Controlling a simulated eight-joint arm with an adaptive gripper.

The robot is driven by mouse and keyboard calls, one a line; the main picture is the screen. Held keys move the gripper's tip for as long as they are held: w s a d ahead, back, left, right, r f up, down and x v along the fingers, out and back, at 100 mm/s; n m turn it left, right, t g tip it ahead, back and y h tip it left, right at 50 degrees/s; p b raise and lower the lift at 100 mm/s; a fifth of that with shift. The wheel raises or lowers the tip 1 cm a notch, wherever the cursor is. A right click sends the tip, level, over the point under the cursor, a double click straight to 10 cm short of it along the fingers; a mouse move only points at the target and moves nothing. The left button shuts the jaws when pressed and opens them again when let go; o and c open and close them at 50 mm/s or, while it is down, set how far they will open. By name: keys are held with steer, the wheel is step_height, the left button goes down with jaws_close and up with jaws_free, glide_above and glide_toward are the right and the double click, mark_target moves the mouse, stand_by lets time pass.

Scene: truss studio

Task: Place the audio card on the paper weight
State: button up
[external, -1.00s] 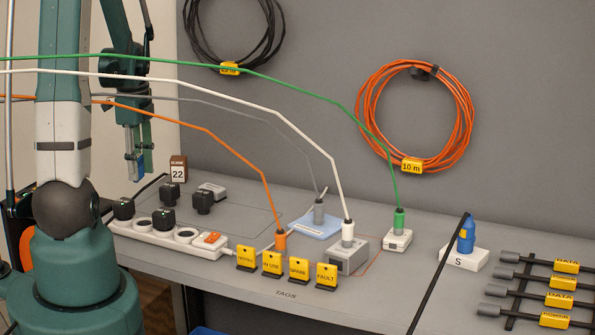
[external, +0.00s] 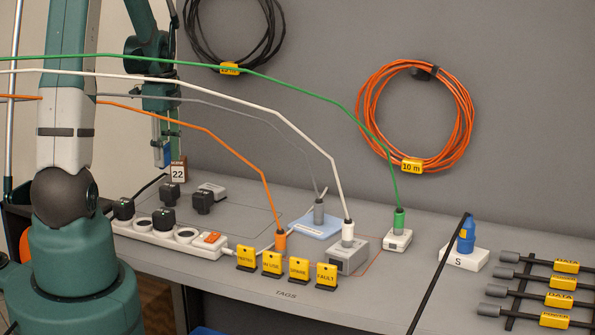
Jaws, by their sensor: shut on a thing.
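My gripper (external: 161,158) hangs above the back left of the bench, in front of the wall, with its fingers pointing down. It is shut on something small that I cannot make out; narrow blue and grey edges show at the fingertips. I can read no card marked audio anywhere, and I cannot tell whether the held thing is it. I cannot tell for certain which object is the paper weight. A grey block (external: 346,262) with a white plug stands near the middle of the bench. A grey cylinder (external: 319,211) stands on a light blue sheet (external: 318,229) behind it.
A small sign marked 22 (external: 178,173) stands just behind the fingertips. Several yellow tags (external: 299,270) line the front edge. A power strip (external: 168,236) and black plugs (external: 202,200) lie at left.

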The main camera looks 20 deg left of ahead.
steer(key=r+m+p, duration=0.1)
steer(key=r+p, duration=0.1)
steer(key=p, duration=0.1)
glide_above(212, 187)
steer(key=shift+a+f, duration=0.1)
steer(key=shift+f, duration=2.9)
steer(key=shift+f, duration=0.1)
steer(key=shift+f, duration=2)
steer(key=shift+f, duration=0.15)
steer(key=o, duration=0.8)
